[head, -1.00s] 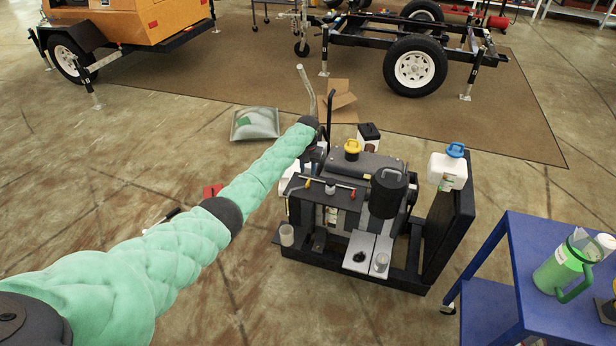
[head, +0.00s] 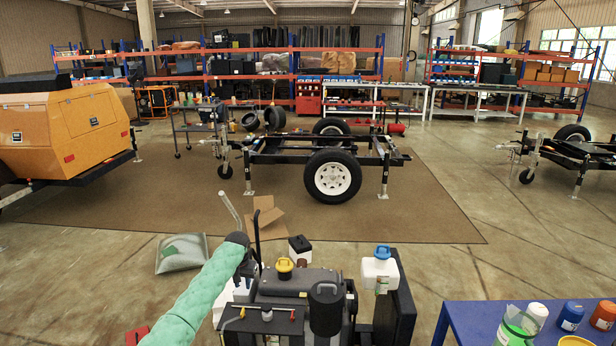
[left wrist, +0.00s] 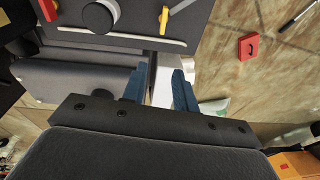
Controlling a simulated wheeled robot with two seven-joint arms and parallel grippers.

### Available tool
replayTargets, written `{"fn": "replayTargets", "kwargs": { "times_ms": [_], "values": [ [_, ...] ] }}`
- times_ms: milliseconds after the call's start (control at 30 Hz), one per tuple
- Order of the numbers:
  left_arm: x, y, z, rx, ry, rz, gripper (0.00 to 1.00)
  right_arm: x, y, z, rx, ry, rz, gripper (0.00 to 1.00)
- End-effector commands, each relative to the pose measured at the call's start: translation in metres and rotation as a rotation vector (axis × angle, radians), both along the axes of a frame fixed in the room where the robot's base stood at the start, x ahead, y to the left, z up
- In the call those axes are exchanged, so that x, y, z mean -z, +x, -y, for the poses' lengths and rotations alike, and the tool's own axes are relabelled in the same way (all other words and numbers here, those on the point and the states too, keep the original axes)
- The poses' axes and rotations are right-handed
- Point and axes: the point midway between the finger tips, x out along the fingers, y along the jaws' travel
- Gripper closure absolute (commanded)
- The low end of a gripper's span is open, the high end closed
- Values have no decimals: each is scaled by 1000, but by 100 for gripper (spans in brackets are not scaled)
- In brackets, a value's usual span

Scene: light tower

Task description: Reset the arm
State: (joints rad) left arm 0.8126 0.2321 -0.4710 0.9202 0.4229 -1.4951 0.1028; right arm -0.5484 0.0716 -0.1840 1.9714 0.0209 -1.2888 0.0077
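My left arm, in a green padded sleeve, reaches in from the bottom of the head view to the far left side of the engine unit (head: 290,285). Its dark wrist (head: 238,240) is there, and the fingers are hard to make out in that view. In the left wrist view my left gripper (left wrist: 158,82) has two blue fingers standing apart. A white surface shows between and beyond them, and I see nothing clamped. My right gripper is in neither view.
A blue table (head: 465,318) with bottles stands at the lower right. A white jug with a blue cap (head: 380,270) sits on the engine's right side. A wheeled frame (head: 300,155) stands farther back.

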Motion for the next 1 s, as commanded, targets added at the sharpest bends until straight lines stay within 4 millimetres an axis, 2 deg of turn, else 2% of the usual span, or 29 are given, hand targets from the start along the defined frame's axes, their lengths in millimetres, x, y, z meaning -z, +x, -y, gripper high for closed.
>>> {"fn": "replayTargets", "kwargs": {
  "times_ms": [300, 400, 500, 700, 867, 1000],
  "values": [
    [-98, 34, 30, 98, 36, 249, 71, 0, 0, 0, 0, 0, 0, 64],
    [-129, 37, 43, 126, 43, 327, 71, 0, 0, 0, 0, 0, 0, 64],
    [-151, 33, 57, 153, 46, 403, 71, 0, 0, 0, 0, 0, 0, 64],
    [-160, 3, 81, 193, 44, 510, 71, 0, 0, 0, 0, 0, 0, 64],
    [-144, -35, 95, 210, 35, 563, 71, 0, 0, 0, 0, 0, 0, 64],
    [-121, -76, 104, 214, 22, 586, 71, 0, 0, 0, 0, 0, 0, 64]
  ]
}}
